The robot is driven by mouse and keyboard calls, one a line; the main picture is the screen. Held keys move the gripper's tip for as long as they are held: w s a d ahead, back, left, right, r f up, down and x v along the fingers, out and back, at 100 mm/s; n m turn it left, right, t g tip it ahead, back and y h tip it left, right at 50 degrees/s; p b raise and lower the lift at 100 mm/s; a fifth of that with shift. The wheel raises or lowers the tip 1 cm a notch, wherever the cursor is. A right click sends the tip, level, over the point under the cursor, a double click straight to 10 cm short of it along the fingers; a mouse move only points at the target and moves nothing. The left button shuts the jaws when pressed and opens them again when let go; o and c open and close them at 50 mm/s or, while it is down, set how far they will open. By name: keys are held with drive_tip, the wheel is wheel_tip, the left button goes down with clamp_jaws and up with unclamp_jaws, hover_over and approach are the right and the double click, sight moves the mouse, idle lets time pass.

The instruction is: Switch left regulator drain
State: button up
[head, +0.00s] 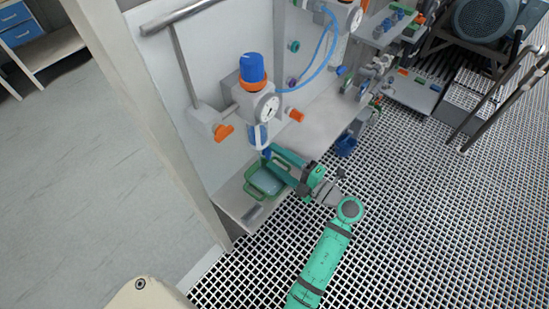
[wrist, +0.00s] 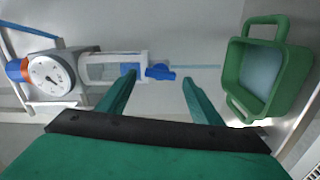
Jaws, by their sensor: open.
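The left regulator has a blue knob (head: 253,68), an orange ring and a round gauge (head: 266,107) on the wall panel. Its clear bowl (head: 258,134) hangs below, and the blue drain (wrist: 160,72) sits at the bowl's lower end. The wrist view shows the regulator lying sideways, with the gauge (wrist: 50,76) at left. My gripper (wrist: 158,82) is open and empty. Its fingertips appear on either side of the drain in the wrist view; I cannot tell whether they touch it. In the head view my gripper (head: 270,157) partly hides the drain.
A green tray (head: 252,190) with handles stands on the shelf below the drain; it also shows at right in the wrist view (wrist: 236,85). Orange valve handles (head: 223,132) flank the regulator. A second regulator with blue hoses (head: 326,45) is further along. Grated floor lies in front.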

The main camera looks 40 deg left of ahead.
drive_tip(key=d, duration=0.9)
drive_tip(key=shift+s+d, duration=0.35)
drive_tip(key=shift+s, duration=0.05)
drive_tip(key=s+d+r+m+t+h, duration=0.2)
drive_tip(key=s+d+r+m+t, duration=0.15)
drive_tip(key=s+m+t, duration=0.45)
drive_tip(key=s+d+r+m+t+h, duration=0.15)
drive_tip(key=s+d+m+t, duration=0.3)
drive_tip(key=m+t, duration=0.5)
drive_tip(key=s+d+f+m+g+h, duration=0.2)
drive_tip(key=s+d+f+m+h, duration=0.2)
drive_tip(key=s+m+h, duration=0.3)
drive_tip(key=s+d+f+m+g+h, duration=0.2)
drive_tip(key=s+d+f+m+h, duration=0.3)
drive_tip(key=s+m+h, duration=0.2)
drive_tip(key=shift+s+d+f+m, duration=0.3)
drive_tip(key=shift+s+d+m, duration=0.1)
drive_tip(key=shift+m, duration=0.45)
